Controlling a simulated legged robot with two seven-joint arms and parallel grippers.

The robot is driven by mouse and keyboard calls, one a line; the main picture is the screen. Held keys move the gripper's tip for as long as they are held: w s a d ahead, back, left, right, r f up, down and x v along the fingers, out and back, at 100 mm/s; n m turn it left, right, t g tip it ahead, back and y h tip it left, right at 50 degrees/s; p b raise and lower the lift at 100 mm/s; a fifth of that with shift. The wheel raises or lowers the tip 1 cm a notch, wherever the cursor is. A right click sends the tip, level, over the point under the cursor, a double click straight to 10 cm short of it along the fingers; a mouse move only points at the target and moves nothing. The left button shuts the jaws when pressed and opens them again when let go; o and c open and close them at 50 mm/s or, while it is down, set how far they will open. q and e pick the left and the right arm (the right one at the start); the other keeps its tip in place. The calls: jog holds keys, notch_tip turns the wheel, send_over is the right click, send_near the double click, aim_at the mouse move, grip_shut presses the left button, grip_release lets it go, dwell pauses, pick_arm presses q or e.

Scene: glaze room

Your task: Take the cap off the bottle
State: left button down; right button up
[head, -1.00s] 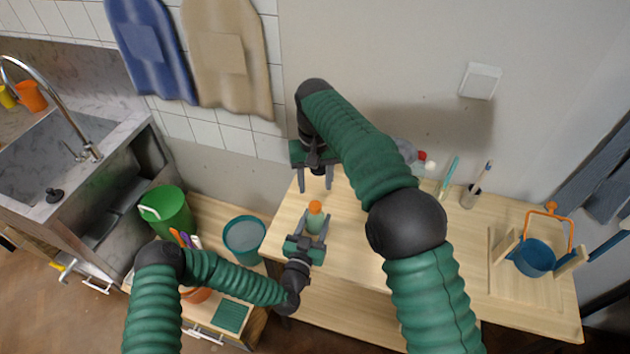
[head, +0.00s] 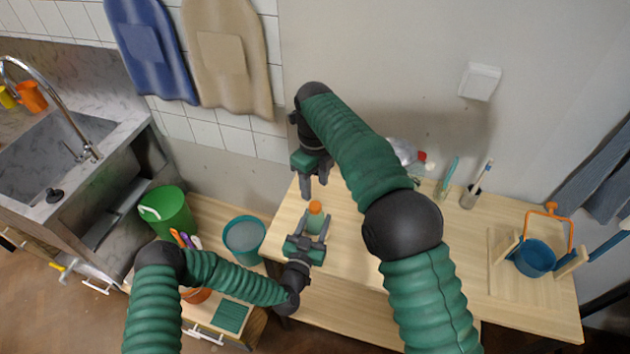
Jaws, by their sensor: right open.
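A small green bottle (head: 315,222) with an orange cap (head: 315,207) stands upright on the wooden table, near its left end. My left gripper (head: 313,229) comes from the front, with its fingers on either side of the bottle's body, and looks shut on it. The fingers hide part of the lower bottle. My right gripper (head: 314,189) points down and is open and empty. Its fingertips show just behind and above the cap, apart from it.
Toothbrushes in a cup (head: 469,196) stand at the back. A blue pot with an orange handle (head: 534,257) sits on a wooden stand at the right. A teal bucket (head: 244,240) and a green bin (head: 167,212) are at the left.

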aim_at(315, 205)
notch_tip(315, 205, down, 7)
jog(key=shift+f, duration=0.2)
grip_shut()
dwell(0.3)
